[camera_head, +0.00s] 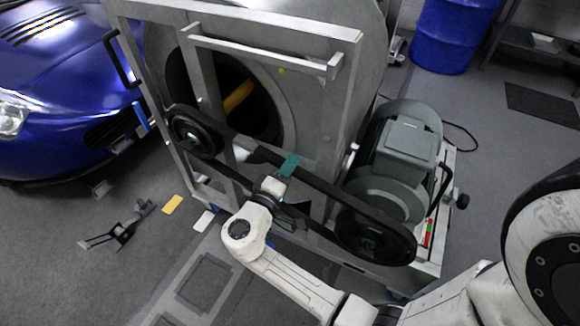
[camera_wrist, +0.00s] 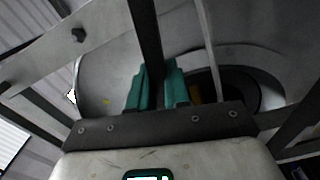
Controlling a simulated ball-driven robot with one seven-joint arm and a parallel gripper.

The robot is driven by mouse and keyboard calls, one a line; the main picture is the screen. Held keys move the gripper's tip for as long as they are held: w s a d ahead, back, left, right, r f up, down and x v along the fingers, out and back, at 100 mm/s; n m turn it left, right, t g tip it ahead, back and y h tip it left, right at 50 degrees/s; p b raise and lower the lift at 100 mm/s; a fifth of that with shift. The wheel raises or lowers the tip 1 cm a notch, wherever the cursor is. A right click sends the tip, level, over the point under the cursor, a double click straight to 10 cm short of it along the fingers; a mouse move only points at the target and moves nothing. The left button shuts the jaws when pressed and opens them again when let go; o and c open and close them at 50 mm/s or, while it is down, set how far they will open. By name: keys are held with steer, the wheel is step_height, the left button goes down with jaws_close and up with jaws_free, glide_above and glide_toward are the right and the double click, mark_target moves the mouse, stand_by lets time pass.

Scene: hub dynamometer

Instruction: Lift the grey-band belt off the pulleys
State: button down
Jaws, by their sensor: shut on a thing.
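The dark belt (camera_head: 325,189) runs in a long loop on the front of the grey machine frame. It goes around the left pulley (camera_head: 194,134) and the right pulley (camera_head: 368,241). My gripper (camera_head: 289,165), with green fingers, is at the belt's upper run between the pulleys. In the wrist view, the belt (camera_wrist: 146,40) passes as a dark strip between the two green fingers of my gripper (camera_wrist: 157,85), which is shut on it. The fingers hide the held part. I cannot make out a grey band clearly.
A grey motor (camera_head: 405,150) stands behind the right pulley. A frame handle bar (camera_head: 260,52) crosses above the belt. A blue car (camera_head: 60,90) is at left and a blue drum (camera_head: 455,35) at the back. A black tool (camera_head: 120,228) and a yellow card (camera_head: 172,205) lie on the floor.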

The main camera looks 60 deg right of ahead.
steer(key=shift+a, duration=1.5)
steer(key=shift+a, duration=0.3)
steer(key=shift+a, duration=0.15)
stand_by(0.5)
steer(key=shift+a, duration=0.35)
steer(key=shift+s+a, duration=0.1)
steer(key=shift+a, duration=0.35)
steer(key=a, duration=1)
steer(key=shift+s+a+r+b, duration=0.15)
steer(key=shift+a+r+b, duration=0.15)
steer(key=shift+b, duration=0.1)
stand_by(0.5)
